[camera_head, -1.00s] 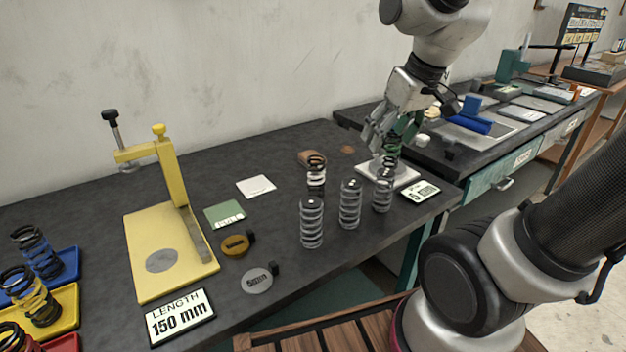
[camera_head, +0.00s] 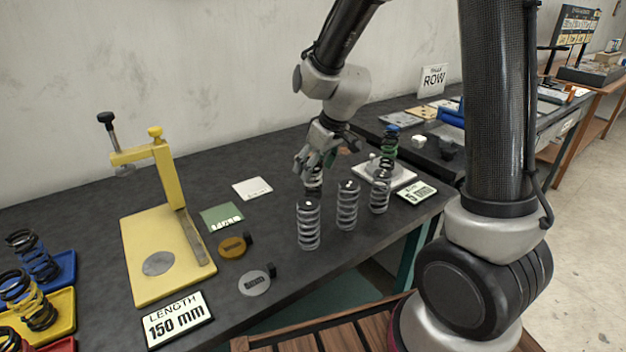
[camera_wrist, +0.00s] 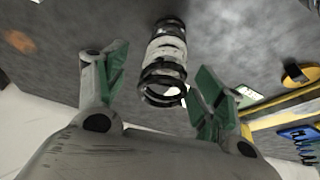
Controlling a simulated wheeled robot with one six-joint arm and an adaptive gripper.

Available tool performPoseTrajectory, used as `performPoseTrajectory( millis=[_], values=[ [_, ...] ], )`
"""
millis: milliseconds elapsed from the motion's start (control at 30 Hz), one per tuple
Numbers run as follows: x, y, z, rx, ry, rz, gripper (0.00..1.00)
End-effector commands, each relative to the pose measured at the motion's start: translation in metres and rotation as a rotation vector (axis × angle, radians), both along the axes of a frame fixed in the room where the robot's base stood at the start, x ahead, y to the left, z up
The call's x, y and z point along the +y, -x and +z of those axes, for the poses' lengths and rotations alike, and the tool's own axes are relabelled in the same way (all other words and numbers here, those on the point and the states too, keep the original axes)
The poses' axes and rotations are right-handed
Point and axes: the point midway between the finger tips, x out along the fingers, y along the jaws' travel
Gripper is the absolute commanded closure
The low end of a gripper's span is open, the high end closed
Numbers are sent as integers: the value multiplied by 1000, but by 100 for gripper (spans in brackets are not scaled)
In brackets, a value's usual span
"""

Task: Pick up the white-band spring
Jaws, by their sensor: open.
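The white-band spring (camera_head: 314,182) stands upright on the dark bench, behind the row of clear-grey springs. In the wrist view the white-band spring (camera_wrist: 165,58) shows black coils with a wide white band. My gripper (camera_head: 318,160) is above it in the head view and hides its top. In the wrist view my gripper (camera_wrist: 160,62) is open, with one green-padded finger on each side of the spring. The spring appears in the gap near the fingertips; I see no contact with either pad.
Grey springs (camera_head: 308,224), (camera_head: 347,206) and (camera_head: 379,192) stand close in front and to the right. A yellow press (camera_head: 130,262) is at left. Bench around the cards (camera_head: 252,188) is mostly flat.

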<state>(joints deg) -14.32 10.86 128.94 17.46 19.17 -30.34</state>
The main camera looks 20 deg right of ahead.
Motion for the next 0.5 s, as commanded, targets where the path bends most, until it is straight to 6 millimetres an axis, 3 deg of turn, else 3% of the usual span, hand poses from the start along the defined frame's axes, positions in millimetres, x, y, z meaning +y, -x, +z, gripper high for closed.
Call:
performPoseTrajectory(
  millis=[267, 500],
  values=[
    [9, -9, -40, 3, 1, 0, 31],
    [11, -12, -47, 0, 0, 1, 31]
  ],
)
